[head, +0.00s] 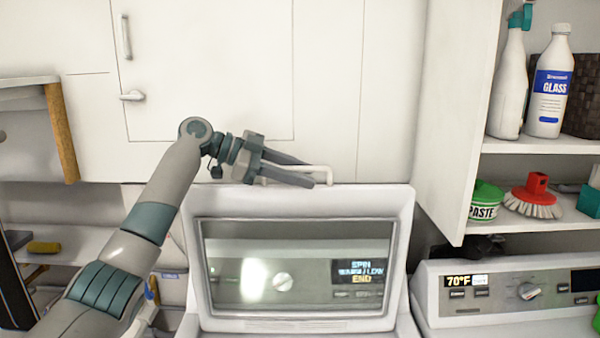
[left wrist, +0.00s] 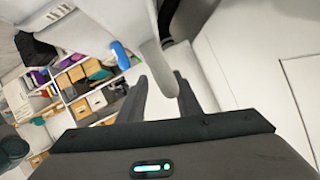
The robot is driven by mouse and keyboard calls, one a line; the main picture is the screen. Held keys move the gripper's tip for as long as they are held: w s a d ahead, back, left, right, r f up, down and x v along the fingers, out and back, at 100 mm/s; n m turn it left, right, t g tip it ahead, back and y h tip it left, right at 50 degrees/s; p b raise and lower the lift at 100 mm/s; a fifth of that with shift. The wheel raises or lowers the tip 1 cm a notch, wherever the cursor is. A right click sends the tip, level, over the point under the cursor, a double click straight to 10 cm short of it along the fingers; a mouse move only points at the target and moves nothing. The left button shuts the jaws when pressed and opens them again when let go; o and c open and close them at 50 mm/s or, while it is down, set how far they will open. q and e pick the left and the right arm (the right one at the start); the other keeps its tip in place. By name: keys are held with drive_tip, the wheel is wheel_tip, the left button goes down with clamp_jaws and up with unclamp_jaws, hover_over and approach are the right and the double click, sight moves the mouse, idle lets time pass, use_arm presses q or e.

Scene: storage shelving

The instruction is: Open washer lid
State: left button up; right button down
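The washer lid (head: 204,210) is a white frame with a large window, standing raised and nearly upright in the head view. A control panel with a dial and lit display shows through the window. A pale bar handle (head: 325,170) runs along the lid's top edge. My left gripper (head: 309,174) is at this handle, its two dark fingers spread apart. In the left wrist view, the fingers (left wrist: 160,85) are also apart, with the grey curved handle (left wrist: 152,55) between or just beyond them; contact is unclear. My right gripper is not in view.
A white cabinet door (head: 210,70) is behind my arm. An open shelf (head: 540,146) at right holds spray and glass cleaner bottles (head: 549,85), a paste tub (head: 486,203) and a red brush (head: 535,190). A second machine (head: 510,290) stands at lower right.

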use_arm(q)
drive_tip(key=shift+r, duration=0.15)
drive_tip(key=shift+s+a+r, duration=0.1)
drive_tip(key=shift+s, duration=0.05)
drive_tip(key=shift+a+r+b, duration=0.15)
drive_tip(key=shift+a+b, duration=0.25)
drive_tip(key=shift+a, duration=0.05)
drive_tip(key=b+v, duration=0.5)
drive_tip(key=v, duration=1.1)
drive_tip(key=shift+a, duration=0.15)
